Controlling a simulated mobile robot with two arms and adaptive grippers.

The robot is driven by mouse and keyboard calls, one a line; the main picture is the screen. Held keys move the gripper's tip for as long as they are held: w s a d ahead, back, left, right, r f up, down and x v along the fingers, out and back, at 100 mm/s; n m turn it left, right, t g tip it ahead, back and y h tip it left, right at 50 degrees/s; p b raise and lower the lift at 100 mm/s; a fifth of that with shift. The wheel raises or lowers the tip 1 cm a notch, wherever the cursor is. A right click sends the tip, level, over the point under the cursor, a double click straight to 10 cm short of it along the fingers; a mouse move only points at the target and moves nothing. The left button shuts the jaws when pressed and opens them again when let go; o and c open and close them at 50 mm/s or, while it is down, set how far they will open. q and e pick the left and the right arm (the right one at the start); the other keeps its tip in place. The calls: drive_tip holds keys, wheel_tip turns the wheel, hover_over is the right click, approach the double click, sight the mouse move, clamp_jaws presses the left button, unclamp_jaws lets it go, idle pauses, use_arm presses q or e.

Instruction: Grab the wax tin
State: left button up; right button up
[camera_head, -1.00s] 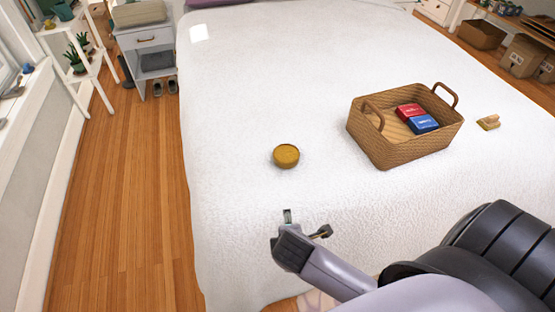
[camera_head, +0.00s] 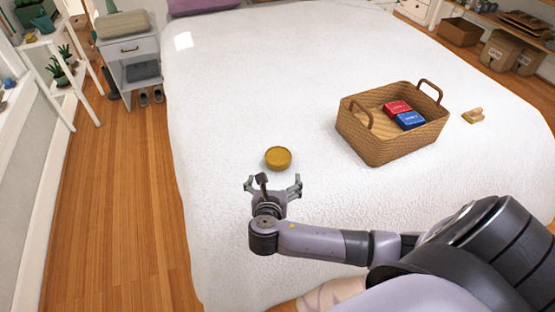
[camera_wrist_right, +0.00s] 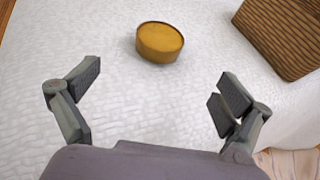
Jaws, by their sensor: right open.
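The wax tin (camera_head: 278,158) is a round, flat, amber-yellow tin on the white bed cover. It also shows in the right wrist view (camera_wrist_right: 160,43), ahead of the fingers and a little left of the picture's middle. My right gripper (camera_head: 272,182) is open and empty, just on the near side of the tin. In the right wrist view its two fingers (camera_wrist_right: 160,88) are spread wide with bare cover between them, and the tin lies beyond the fingertips, not touched. My left gripper does not show.
A wicker basket (camera_head: 385,152) with a red box (camera_head: 397,108) and a blue box (camera_head: 409,121) stands right of the tin. A small wooden-backed brush-like item (camera_head: 473,116) lies beyond it. The bed cover (camera_head: 225,110) around the tin is clear. A nightstand (camera_head: 130,48) stands at the back left.

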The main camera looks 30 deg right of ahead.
approach(278, 158)
drive_tip(key=x, duration=0.4)
drive_tip(key=shift+b+x, duration=0.45)
drive_tip(key=shift+x, duration=2.3)
drive_tip(key=shift+r, duration=0.1)
drive_tip(key=shift+c, duration=0.3)
drive_tip(key=c, duration=1.4)
